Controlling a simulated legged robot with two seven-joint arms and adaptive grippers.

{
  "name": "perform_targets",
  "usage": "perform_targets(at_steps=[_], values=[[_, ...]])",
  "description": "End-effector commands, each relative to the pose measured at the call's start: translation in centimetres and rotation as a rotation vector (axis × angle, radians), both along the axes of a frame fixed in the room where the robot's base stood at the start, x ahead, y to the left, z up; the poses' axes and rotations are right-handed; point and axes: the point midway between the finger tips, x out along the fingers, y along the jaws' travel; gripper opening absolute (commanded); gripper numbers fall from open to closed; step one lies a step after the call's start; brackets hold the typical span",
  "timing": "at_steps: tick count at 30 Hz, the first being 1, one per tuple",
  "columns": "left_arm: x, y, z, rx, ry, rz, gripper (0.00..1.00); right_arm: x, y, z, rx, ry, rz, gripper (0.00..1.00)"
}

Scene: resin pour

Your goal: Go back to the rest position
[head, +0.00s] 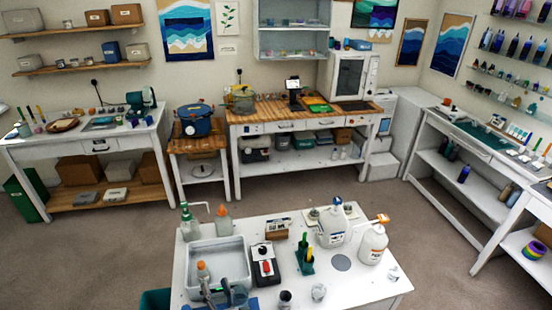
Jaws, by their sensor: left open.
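My left gripper (226,293) shows at the bottom edge of the head view, over the front of the grey tray (218,248) on the white table. It is open, and I see nothing held in it. Its arm is mostly cut off by the frame. A bottle with an orange cap (203,272) stands in the tray, just behind the gripper; I cannot tell whether they touch. My right gripper is not in view.
Workbenches line the walls; open floor lies between.

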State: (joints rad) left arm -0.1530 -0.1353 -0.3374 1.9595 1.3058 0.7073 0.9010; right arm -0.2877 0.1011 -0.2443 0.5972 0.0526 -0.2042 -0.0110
Motion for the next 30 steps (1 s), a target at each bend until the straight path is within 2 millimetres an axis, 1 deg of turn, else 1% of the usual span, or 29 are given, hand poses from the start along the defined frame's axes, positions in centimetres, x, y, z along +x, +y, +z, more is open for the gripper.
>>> perform_targets(at_steps=[1,2,3,5,6,8,9,11,12,14,15,18,21,25,28,30], values=[[-0.3,-1.5,1.2,0.173,0.007,-0.081,0.56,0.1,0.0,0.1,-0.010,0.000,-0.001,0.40],[-0.5,-2.6,1.8,0.290,0.014,-0.132,0.56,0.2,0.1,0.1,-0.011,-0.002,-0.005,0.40],[-0.9,-4.0,2.1,0.449,0.029,-0.198,0.56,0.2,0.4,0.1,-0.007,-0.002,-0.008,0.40],[-1.6,-6.0,1.8,0.687,0.061,-0.295,0.56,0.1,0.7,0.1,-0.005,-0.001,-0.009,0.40],[-2.3,-7.2,1.1,0.847,0.089,-0.360,0.56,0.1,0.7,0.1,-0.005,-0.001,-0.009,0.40],[-3.6,-8.7,-0.7,1.087,0.141,-0.457,0.56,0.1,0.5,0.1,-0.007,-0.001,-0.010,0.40],[-4.7,-9.3,-2.4,1.245,0.181,-0.524,0.56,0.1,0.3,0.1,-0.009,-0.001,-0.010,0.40],[-6.5,-9.6,-5.3,1.475,0.249,-0.628,0.56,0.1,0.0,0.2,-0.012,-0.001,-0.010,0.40],[-7.8,-9.4,-7.4,1.622,0.300,-0.699,0.56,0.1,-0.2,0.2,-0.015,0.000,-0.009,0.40],[-9.9,-8.6,-10.4,1.814,0.379,-0.805,0.56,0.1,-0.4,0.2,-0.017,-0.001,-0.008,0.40],[-11.2,-7.9,-12.1,1.921,0.431,-0.870,0.56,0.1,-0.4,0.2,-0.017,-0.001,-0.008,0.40],[-14.4,-6.1,-15.4,2.128,0.552,-1.023,0.56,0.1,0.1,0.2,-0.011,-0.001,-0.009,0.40],[-17.3,-4.2,-17.6,2.278,0.665,-1.164,0.56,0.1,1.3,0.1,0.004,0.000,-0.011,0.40],[-20.8,-1.6,-19.1,2.411,0.803,-1.332,0.56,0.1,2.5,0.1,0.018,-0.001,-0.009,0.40],[-23.3,0.7,-19.7,2.476,0.906,-1.460,0.56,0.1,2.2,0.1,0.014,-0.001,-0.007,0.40],[-25.2,2.5,-20.0,2.507,0.976,-1.553,0.56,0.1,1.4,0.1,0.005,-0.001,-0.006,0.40]])
